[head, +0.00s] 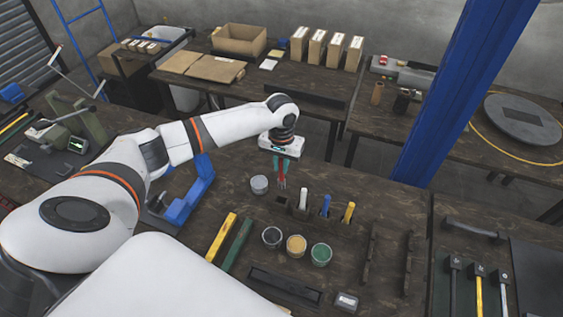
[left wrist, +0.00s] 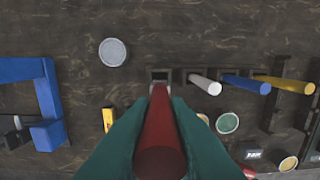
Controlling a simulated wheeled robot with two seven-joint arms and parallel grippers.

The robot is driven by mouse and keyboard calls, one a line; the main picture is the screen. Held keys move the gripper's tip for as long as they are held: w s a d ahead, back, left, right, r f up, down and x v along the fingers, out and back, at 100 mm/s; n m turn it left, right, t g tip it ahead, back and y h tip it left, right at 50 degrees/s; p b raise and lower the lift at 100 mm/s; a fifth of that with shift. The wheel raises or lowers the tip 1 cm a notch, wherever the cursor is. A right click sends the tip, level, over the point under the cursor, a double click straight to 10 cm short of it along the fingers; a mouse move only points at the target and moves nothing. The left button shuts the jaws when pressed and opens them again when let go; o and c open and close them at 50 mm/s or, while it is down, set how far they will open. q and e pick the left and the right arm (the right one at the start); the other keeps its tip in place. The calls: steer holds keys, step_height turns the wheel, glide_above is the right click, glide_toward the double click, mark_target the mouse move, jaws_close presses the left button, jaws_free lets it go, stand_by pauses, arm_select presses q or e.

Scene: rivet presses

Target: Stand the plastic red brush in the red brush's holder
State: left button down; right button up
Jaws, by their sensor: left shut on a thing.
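My left gripper (head: 281,168) is shut on the red brush (head: 282,177), which points downward from between the teal fingers. In the left wrist view the red brush (left wrist: 160,130) runs away from the camera, and its far end appears close to a dark square holder (left wrist: 158,74). That holder (head: 282,201) is the left one of a row and looks empty. Whether the brush tip is inside it or just above or beside it, I cannot tell. A white brush (head: 303,199), a blue brush (head: 326,206) and a yellow brush (head: 348,212) stand in the row to its right. My right gripper is out of view.
A grey round tin (head: 259,184) stands left of the row. Paint pots, including a green one (head: 321,254), stand in front. A blue clamp-like frame (head: 184,199) and a yellow bar (head: 221,237) lie to the left. A blue post (head: 465,85) rises behind.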

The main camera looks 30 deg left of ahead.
mark_target(281, 184)
arm_select(q)
steer(key=shift+s+r+p, duration=0.2)
steer(key=shift+p, duration=0.25)
steer(key=shift+f+b, duration=0.3)
steer(key=shift+f, duration=0.5)
steer(key=shift+f+b, duration=0.8)
steer(key=shift+f, duration=1.2)
steer(key=shift+f+b, duration=0.4)
steer(key=shift+f, duration=1.25)
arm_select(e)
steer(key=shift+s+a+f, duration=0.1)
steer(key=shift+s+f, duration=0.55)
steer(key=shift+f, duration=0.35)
arm_select(q)
steer(key=shift+f+b, duration=0.3)
steer(key=shift+f, duration=0.45)
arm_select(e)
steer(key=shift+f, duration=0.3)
arm_select(q)
steer(key=shift+f+b, duration=0.35)
steer(key=shift+f, duration=0.6)
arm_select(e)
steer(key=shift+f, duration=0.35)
arm_select(q)
steer(key=c, duration=1.3)
jaws_free()
